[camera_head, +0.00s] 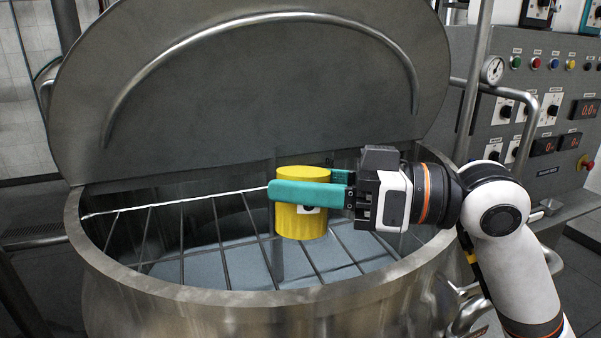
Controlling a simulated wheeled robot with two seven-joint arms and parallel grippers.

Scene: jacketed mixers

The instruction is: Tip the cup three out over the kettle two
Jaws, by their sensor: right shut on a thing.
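A large steel kettle (250,305) stands in front of me with its round lid (250,95) raised at the back. A grid of thin bars (215,230) spans its opening, with a pale grey-blue surface below. My right gripper (300,190) comes in from the right and is shut on a yellow cup (303,222). The cup is held upright over the kettle's opening. A small white label with a dark mark shows on its front. The green fingers lie across the cup's sides. I cannot see inside the cup. My left gripper is not in view.
A control panel (530,75) with coloured buttons, dials and red displays stands at the right. A pressure gauge (492,69) and bent pipes stand beside the kettle's right rim. The raised lid closes off the space behind the cup.

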